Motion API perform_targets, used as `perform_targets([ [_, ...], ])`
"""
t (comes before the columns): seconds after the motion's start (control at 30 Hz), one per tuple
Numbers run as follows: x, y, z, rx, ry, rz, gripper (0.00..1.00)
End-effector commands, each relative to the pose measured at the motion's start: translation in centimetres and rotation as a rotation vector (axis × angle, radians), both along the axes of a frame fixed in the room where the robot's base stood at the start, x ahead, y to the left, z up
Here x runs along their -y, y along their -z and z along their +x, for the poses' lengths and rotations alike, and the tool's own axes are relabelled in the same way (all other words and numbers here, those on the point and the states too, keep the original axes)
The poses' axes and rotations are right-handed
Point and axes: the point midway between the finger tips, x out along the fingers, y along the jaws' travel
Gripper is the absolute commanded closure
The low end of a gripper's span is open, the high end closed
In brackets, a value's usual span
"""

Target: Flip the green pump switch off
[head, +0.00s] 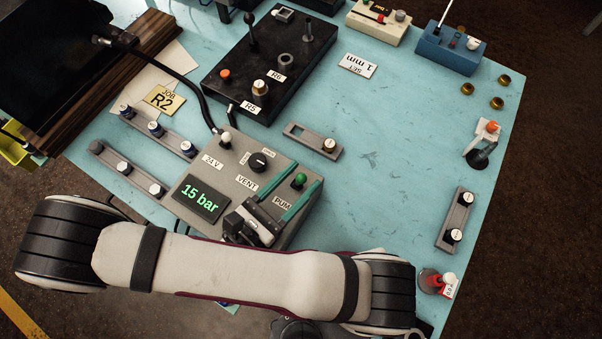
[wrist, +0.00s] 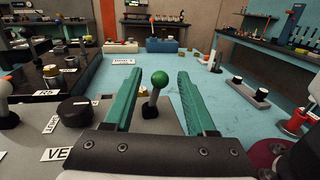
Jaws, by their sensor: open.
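The pump switch is a small lever with a green ball tip (head: 299,180) on the right part of the grey pump box (head: 229,176). Beside it is a label, partly covered, that reads "PUM". In the wrist view the green switch (wrist: 157,82) stands between the two fingers, with a gap on each side, and its lever leans slightly. My gripper (head: 293,197) is open, its green fingers on either side of the switch. It also shows in the wrist view (wrist: 158,84). The box's display (head: 200,197) reads "15 bar" in green.
A black VENT knob (head: 258,161) sits left of the fingers. A white-tipped lever (head: 225,138) stands at the box's back corner. A black block (head: 268,65) with fittings lies behind. A small grey rail (head: 312,141) lies near the box. The blue table to the right is mostly clear.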

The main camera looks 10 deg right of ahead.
Motion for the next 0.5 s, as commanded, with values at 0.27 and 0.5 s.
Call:
perform_targets([
  [0.27, 0.88, 0.01, 0.55, -0.001, 0.0, 0.001, 0.44],
  [0.5, 0.84, 0.01, 0.54, 0.0, 0.0, 0.001, 0.65],
])
